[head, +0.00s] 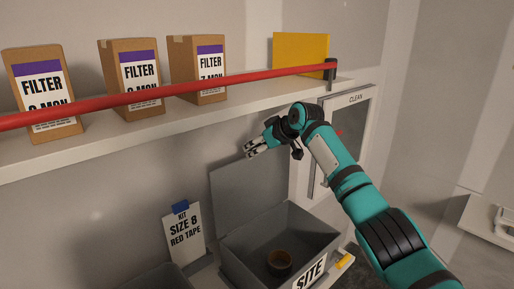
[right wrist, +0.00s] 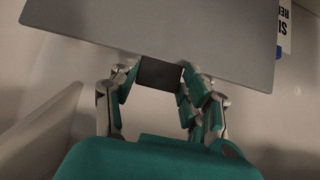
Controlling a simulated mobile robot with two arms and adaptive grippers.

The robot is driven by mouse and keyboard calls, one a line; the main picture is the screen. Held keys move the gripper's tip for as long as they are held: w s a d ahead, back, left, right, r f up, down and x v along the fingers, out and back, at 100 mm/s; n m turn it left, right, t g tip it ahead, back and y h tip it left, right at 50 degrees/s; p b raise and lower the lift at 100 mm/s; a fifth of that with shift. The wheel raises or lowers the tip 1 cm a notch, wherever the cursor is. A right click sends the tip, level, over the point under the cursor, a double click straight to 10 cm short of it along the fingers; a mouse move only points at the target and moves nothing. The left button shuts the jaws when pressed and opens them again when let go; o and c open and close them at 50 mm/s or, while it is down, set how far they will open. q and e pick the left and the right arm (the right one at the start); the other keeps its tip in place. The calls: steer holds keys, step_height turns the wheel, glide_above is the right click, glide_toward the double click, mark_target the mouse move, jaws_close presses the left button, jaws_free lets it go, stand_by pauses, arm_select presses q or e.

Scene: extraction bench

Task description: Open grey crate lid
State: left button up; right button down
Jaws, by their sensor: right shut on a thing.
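The grey crate (head: 235,262) stands on the lower bench with its front marked SITE. Its grey lid (head: 238,195) is raised and stands up at the back of the crate, so the inside shows. A brown ring-shaped roll (head: 279,262) lies on the crate floor. My right gripper (head: 256,149) is at the top edge of the lid. In the right wrist view, the gripper (right wrist: 160,78) is shut on a dark tab (right wrist: 160,73) at the edge of the lid (right wrist: 175,35). My left gripper is out of view.
A red rail (head: 190,90) runs along the shelf (head: 130,136) with several filter boxes (head: 140,72) and a yellow panel (head: 300,54). A card reading SIZE 8 RED TAPE (head: 184,232) stands left of the lid. A cabinet marked CLEAN (head: 355,98) is behind my right arm.

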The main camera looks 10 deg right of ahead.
steer(key=shift+d, duration=0.1)
steer(key=c, duration=0.9)
jaws_free()
steer(key=o, duration=0.3)
steer(key=shift+d, duration=0.1)
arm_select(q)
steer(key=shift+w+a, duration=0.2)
arm_select(e)
steer(key=v, duration=0.7)
steer(key=shift+s, duration=0.25)
steer(key=shift+d+r, duration=0.1)
